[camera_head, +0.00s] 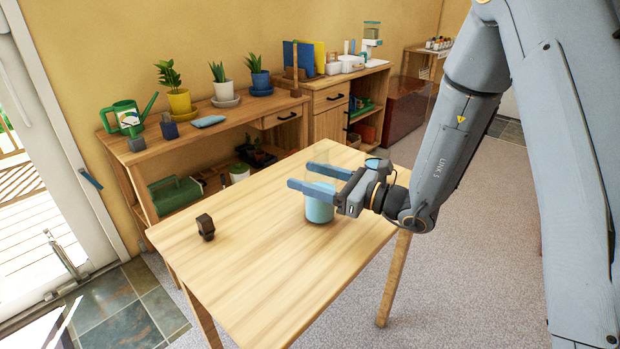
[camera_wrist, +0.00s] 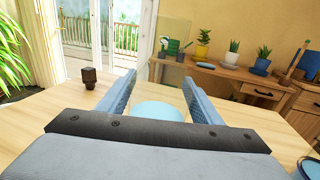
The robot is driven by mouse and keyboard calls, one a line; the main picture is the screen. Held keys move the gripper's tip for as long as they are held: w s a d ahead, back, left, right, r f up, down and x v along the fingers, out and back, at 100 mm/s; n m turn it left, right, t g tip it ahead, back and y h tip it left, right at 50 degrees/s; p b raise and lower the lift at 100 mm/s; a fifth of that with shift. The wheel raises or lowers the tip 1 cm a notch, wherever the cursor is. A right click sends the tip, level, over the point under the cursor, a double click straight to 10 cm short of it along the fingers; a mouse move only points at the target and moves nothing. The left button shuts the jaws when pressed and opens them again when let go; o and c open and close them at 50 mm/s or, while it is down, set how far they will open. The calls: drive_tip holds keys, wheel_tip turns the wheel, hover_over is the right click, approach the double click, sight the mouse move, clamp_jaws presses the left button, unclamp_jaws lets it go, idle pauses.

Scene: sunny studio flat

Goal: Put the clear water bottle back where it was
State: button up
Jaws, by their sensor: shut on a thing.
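The clear water bottle (camera_head: 320,206) is see-through with pale blue water in its lower part. It is upright at the right part of the wooden table (camera_head: 240,285). My gripper (camera_head: 300,176) reaches in from the right and is shut on the bottle, one finger on each side. I cannot tell whether the bottle's base touches the tabletop. In the wrist view the blue water (camera_wrist: 158,112) shows between the fingers of my gripper (camera_wrist: 158,76), partly hidden by the gripper body; the clear upper part is very faint.
A small dark brown block-like object (camera_head: 205,226) stands on the table's left side. Behind is a wooden bench (camera_head: 230,118) with potted plants, a green watering can (camera_head: 127,117) and a blue cloth (camera_head: 208,121). The table's front and middle are clear. A glass door (camera_head: 40,150) is at left.

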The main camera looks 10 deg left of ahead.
drive_tip(key=shift+f, duration=0.25)
drive_tip(key=o, duration=1.8)
drive_tip(key=shift+f, duration=0.1)
drive_tip(key=shift+c, duration=0.2)
